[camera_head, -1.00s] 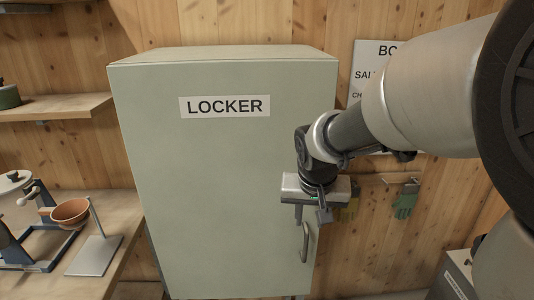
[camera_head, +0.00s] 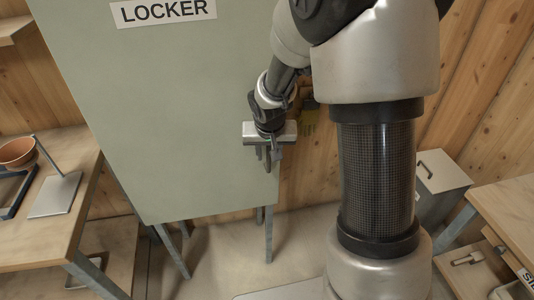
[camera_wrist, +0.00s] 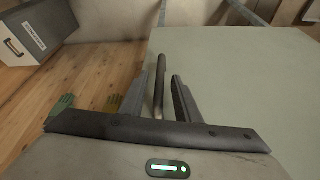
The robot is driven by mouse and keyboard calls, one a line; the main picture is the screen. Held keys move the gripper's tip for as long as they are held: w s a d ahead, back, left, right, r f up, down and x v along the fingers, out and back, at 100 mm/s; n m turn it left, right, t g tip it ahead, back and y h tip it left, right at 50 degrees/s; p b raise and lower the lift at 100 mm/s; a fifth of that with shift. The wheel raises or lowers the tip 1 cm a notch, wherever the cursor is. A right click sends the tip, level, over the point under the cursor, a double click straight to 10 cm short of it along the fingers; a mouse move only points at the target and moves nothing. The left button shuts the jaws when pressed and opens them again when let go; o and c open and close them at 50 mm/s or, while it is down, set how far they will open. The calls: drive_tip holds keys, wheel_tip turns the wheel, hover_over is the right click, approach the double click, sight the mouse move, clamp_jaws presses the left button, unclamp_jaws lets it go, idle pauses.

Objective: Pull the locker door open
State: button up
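The locker (camera_head: 180,110) is a grey-green cabinet on legs, labelled LOCKER, and its door looks shut. My gripper (camera_head: 267,156) is at the lower right of the door front in the head view, hiding most of the handle there. In the wrist view the handle (camera_wrist: 161,75) is a dark upright bar between the two fingers of my gripper (camera_wrist: 164,77). The fingers are apart, with a visible gap on each side of the bar near their tips. Whether either finger touches it lower down is unclear.
A wooden bench (camera_head: 92,185) with a metal stand and an orange bowl (camera_head: 17,152) is at the left. A grey bin (camera_head: 440,185) and another wooden table (camera_head: 510,215) are at the right. Open floor lies in front of the locker.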

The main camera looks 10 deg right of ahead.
drive_tip(key=shift+x, duration=0.8)
clamp_jaws()
